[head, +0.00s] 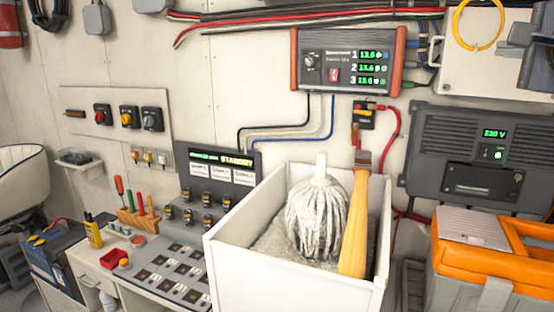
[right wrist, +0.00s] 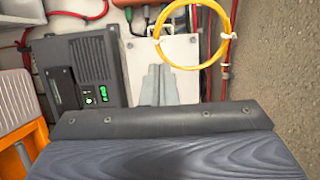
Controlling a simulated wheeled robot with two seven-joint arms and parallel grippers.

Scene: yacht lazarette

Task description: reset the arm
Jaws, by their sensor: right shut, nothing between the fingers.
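My right gripper (right wrist: 158,84) shows in the right wrist view as two grey fingers closed together, with nothing between them. They point toward a white box on the wall (right wrist: 183,55). In the head view the right gripper (head: 516,34) shows only at the upper right edge, in front of the same white box. Most of the right arm is out of the picture there. My left gripper is in neither view.
A white bin (head: 240,262) holding a mop head (head: 318,215) and a wooden-handled brush (head: 354,225) stands in front. An orange-lidded toolbox (head: 470,262) is at right. A yellow cable loop (right wrist: 195,35) hangs by the white box. A grey power unit (head: 470,150) is on the wall.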

